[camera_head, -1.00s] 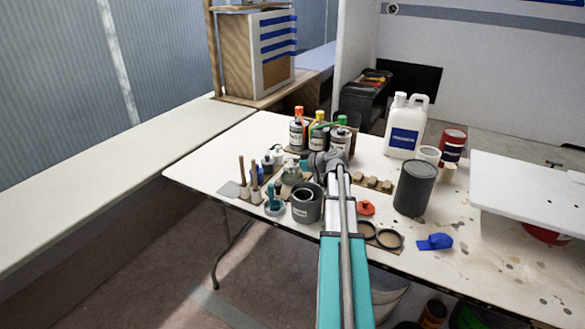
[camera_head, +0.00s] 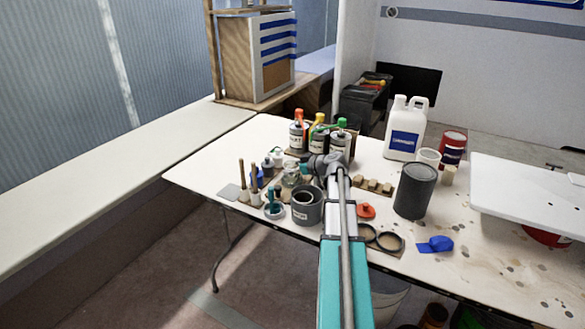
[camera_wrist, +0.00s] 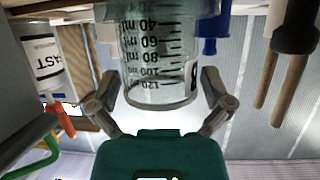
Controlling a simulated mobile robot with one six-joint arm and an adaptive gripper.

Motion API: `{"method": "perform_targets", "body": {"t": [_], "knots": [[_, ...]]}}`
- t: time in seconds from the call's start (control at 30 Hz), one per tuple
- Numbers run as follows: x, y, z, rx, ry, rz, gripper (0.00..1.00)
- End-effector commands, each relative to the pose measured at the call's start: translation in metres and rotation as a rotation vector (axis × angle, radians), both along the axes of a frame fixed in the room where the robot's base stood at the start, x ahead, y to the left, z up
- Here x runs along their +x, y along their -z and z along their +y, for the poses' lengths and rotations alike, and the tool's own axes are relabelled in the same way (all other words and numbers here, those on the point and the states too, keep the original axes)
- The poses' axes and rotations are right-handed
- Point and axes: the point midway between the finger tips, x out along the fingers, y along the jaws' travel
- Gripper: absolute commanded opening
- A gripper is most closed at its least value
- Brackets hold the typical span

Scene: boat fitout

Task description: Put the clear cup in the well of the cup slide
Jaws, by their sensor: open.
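The clear cup (camera_wrist: 160,55) with black millilitre marks fills the middle of the wrist view, where it appears upside down. My gripper (camera_wrist: 158,82) is open, with one finger on each side of the cup; I cannot tell whether either finger touches it. In the head view my arm reaches over the table and hides much of the area around the gripper. I cannot pick out the cup slide or its well with certainty in either view.
Bottles with coloured caps (camera_head: 298,135) stand behind the arm. A grey labelled pot (camera_head: 307,206) and brushes (camera_head: 254,180) are to its left. A dark can (camera_head: 415,190), wooden blocks (camera_head: 373,186), two dark rings (camera_head: 389,241) and a white jug (camera_head: 405,128) are to its right.

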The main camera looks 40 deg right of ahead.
Motion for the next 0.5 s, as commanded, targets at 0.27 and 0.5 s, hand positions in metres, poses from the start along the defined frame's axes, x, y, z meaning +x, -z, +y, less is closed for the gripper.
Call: {"method": "perform_targets", "body": {"t": [0.27,0.5], "knots": [[-0.009,-0.008,-0.003,0.001,0.001,0.0,1.0],[-0.04,-0.023,-0.012,0.0,0.002,0.0,1.0]]}}
